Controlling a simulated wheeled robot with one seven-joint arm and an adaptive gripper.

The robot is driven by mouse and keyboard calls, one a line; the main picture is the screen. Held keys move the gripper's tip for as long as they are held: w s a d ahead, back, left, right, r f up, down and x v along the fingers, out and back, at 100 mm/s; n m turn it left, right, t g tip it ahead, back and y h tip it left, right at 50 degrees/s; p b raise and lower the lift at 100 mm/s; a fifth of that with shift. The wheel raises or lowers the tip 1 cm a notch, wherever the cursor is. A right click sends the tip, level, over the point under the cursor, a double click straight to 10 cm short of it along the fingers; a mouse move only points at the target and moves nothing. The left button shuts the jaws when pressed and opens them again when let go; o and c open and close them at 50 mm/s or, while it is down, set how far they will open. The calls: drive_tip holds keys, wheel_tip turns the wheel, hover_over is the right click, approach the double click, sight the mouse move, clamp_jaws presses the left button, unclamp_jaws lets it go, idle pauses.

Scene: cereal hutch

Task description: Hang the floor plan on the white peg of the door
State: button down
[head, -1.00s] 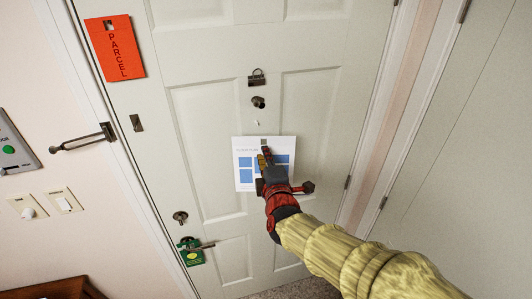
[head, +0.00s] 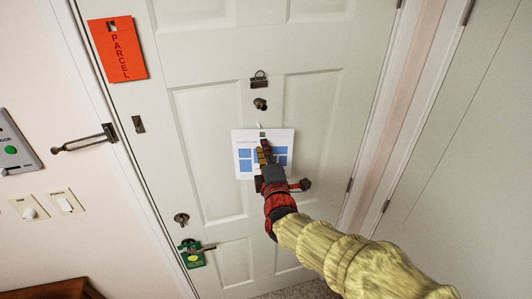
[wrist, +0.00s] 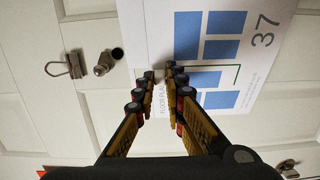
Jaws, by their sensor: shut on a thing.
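The floor plan (head: 243,172) is a white sheet with blue blocks. My gripper (head: 264,150) is shut on it near its upper middle and holds it in front of the door (head: 215,180). A dark square, perhaps its hanging hole, shows at its top edge. The small white peg (head: 258,125) shows just above that edge; I cannot tell whether they touch. In the wrist view, the fingers (wrist: 162,75) reach over the titled edge of the sheet (wrist: 158,35), with a "37" at the right. The white peg is not clear there.
A dark peg (head: 260,104) and a metal clip (head: 259,83) are on the door above the sheet. An orange PARCEL sign (head: 118,62) hangs at upper left. A doorknob (head: 181,218) and green tag (head: 194,260) are at lower left. Switches (head: 65,203) are on the wall.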

drive_tip(key=shift+w+a+f, duration=0.1)
drive_tip(key=shift+w+a, duration=0.2)
drive_tip(key=shift+w, duration=0.6)
drive_tip(key=shift+w+a+f, duration=0.1)
drive_tip(key=shift+w+a, duration=0.15)
drive_tip(key=shift+w, duration=0.6)
drive_tip(key=shift+w+a+f+b, duration=0.1)
drive_tip(key=shift+w+f+b, duration=0.15)
drive_tip(key=shift+w+b, duration=0.25)
drive_tip(key=shift+w, duration=0.1)
drive_tip(key=c, duration=1.8)
unclamp_jaws()
drive_tip(key=shift+a, duration=0.1)
drive_tip(key=shift+o, duration=0.2)
drive_tip(key=s+d, duration=0.2)
drive_tip(key=s, duration=0.9)
drive_tip(key=shift+s, duration=0.4)
